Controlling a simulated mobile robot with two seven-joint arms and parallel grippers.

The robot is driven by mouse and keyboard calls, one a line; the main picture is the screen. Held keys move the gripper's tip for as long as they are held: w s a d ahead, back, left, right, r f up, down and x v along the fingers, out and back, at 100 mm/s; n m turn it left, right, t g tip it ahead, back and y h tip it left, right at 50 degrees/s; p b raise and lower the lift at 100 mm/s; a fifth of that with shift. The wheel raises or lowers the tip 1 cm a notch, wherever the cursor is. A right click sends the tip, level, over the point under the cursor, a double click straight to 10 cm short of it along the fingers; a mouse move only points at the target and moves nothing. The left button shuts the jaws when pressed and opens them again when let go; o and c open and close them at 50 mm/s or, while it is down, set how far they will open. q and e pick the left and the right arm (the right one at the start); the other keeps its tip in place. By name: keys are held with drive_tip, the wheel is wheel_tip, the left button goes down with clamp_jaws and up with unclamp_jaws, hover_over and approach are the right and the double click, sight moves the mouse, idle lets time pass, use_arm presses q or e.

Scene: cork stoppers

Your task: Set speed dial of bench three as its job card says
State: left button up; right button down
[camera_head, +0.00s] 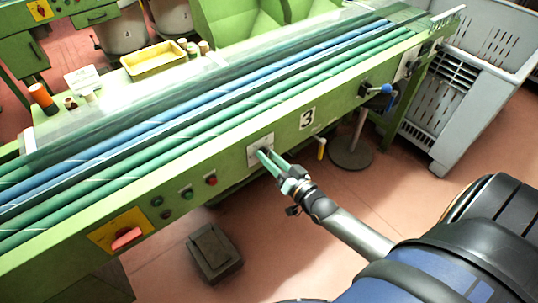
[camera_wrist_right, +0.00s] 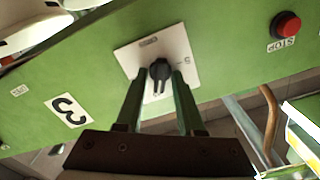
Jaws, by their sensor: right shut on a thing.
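Bench three is the green bench (camera_head: 235,160) with blue and green belts and a black "3" label (camera_head: 307,118) on its front; the label shows upside down in the right wrist view (camera_wrist_right: 69,110). The speed dial (camera_wrist_right: 160,70) is a black knob on a white plate (camera_wrist_right: 150,50); the plate also shows in the head view (camera_head: 260,141). My right gripper (camera_head: 265,156) is at the plate with its fingers shut on the knob, one on each side. The scale print is too small to read. A white card (camera_head: 83,79) stands behind the belts, unreadable. My left gripper is not in view.
Green and red buttons (camera_head: 211,180) and a yellow-plated red switch (camera_head: 124,238) sit left of the dial. A dark pedal box (camera_head: 214,252) stands on the floor. A grey crate (camera_head: 450,105) stands at right.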

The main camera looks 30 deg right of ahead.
drive_tip(key=shift+m, duration=0.3)
drive_tip(key=c, duration=0.8)
unclamp_jaws()
drive_tip(key=shift+c, duration=0.2)
drive_tip(key=s, duration=1.2)
drive_tip(key=shift+s+d+p, duration=0.2)
drive_tip(key=shift+d+p, duration=0.1)
drive_tip(key=shift+d, duration=0.15)
drive_tip(key=s+a+f+n+g+p, duration=0.2)
drive_tip(key=s+a+n+g+p, duration=0.1)
drive_tip(key=a, duration=0.4)
drive_tip(key=s+a+f+n+g+y+p, duration=0.1)
drive_tip(key=s+a+f+n+g+p, duration=0.2)
drive_tip(key=a, duration=0.4)
drive_tip(key=s+n+g, duration=0.1)
drive_tip(key=g, duration=0.1)
drive_tip(key=shift+f+g, duration=0.25)
drive_tip(key=shift+g, duration=0.05)
